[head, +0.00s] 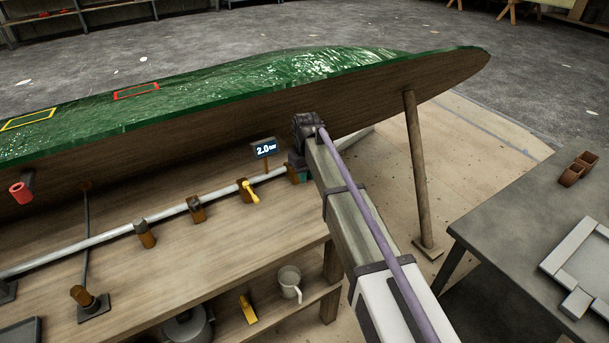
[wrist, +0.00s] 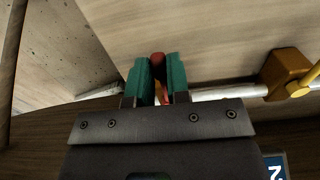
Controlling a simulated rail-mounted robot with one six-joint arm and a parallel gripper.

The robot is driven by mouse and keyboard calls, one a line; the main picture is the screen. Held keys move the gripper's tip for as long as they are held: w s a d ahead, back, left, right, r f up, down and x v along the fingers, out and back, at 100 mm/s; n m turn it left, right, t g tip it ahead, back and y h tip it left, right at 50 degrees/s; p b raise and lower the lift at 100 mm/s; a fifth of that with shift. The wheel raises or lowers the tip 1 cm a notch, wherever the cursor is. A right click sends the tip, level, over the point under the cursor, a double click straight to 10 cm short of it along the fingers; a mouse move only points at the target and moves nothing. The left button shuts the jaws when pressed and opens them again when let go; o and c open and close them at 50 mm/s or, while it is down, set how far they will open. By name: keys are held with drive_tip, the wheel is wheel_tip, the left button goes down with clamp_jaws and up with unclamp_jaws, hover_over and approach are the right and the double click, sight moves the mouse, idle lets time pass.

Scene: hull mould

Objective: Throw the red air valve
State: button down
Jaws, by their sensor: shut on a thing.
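The red air valve shows in the wrist view as a red handle (wrist: 158,60) between the two teal fingers of my gripper (wrist: 159,72). The fingers are shut on it, over the pale air pipe (wrist: 228,92). Most of the valve's body is hidden by the fingers and the gripper. In the head view my gripper (head: 301,176) is at the right end of the pipe, under the hull mould, and my arm hides the red handle. I cannot tell the handle's exact angle.
A valve with a yellow handle (head: 250,191) sits on the pipe just left of my gripper. A display (head: 264,149) reading 2.0 bar stands behind it. The green-topped hull mould (head: 330,100) overhangs the bench (head: 170,265). A wooden prop (head: 417,175) stands to the right.

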drive_tip(key=c, duration=1.1)
unclamp_jaws()
wheel_tip(320, 180, up, 11)
drive_tip(key=p, duration=1)
drive_tip(key=shift+f+p, duration=0.1)
drive_tip(key=shift+p, duration=0.3)
drive_tip(key=s+d+m, duration=0.2)
drive_tip(key=s+d, duration=0.5)
drive_tip(key=s, duration=0.2)
drive_tip(key=s+d+m, duration=0.2)
drive_tip(key=s+d, duration=0.6)
drive_tip(key=s, duration=0.1)
drive_tip(key=s+d+m, duration=0.3)
drive_tip(key=s+d, duration=0.5)
drive_tip(key=s, duration=0.1)
drive_tip(key=shift+s+r+p, duration=0.3)
